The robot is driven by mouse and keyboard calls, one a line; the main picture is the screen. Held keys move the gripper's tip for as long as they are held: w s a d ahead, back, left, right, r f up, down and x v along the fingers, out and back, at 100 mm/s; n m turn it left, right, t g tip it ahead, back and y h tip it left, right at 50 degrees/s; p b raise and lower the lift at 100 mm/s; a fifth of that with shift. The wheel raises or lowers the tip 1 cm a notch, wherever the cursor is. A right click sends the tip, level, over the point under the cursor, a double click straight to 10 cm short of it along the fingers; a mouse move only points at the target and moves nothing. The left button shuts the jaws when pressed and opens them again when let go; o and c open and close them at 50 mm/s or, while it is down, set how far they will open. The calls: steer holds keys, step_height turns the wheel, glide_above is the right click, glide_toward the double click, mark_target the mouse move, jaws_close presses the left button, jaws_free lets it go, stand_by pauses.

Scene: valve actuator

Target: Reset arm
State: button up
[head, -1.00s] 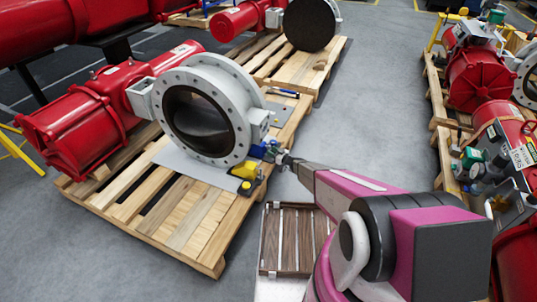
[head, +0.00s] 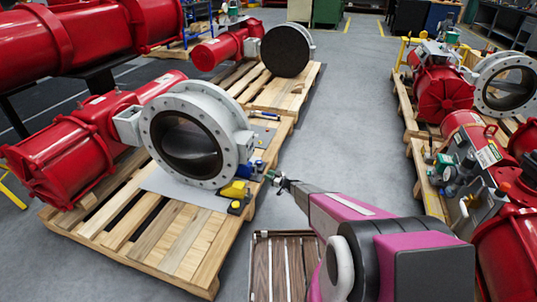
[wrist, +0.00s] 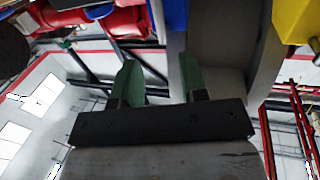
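My arm reaches from the lower right in the head view, pink and dark grey. My gripper (head: 272,178) is at its far end, just right of the blue and yellow parts beside the large grey valve (head: 190,135). In the wrist view my gripper (wrist: 160,80) shows two green fingers standing apart, with nothing seen between them. A blue part (head: 255,170) and a yellow part (head: 234,189) sit at the valve's lower right. From the head view I cannot tell whether my gripper touches the blue part.
The valve and its red actuator (head: 65,160) rest on a wooden pallet (head: 165,240). Another pallet (head: 290,95) with a dark disc-faced valve (head: 286,50) stands behind. Red actuators on pallets (head: 418,165) line the right. Grey floor (head: 350,120) between them is clear.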

steer(key=shift+r, duration=0.1)
steer(key=s+d+r+m+g+h, duration=0.3)
steer(key=s+r+g, duration=0.5)
steer(key=s+r, duration=1.05)
steer(key=s+d+r+m+g+h, duration=0.1)
steer(key=s+d+r+m+h, duration=0.3)
steer(key=s, duration=0.7)
steer(key=s+d+r+m+g+h, duration=0.1)
steer(key=s+d+r+m+h, duration=0.3)
steer(key=s+d+r+h, duration=0.4)
steer(key=s+d+r, duration=0.2)
steer(key=s+r, duration=0.1)
steer(key=r, duration=0.1)
steer(key=shift+d+r, duration=0.2)
steer(key=shift+d, duration=0.15)
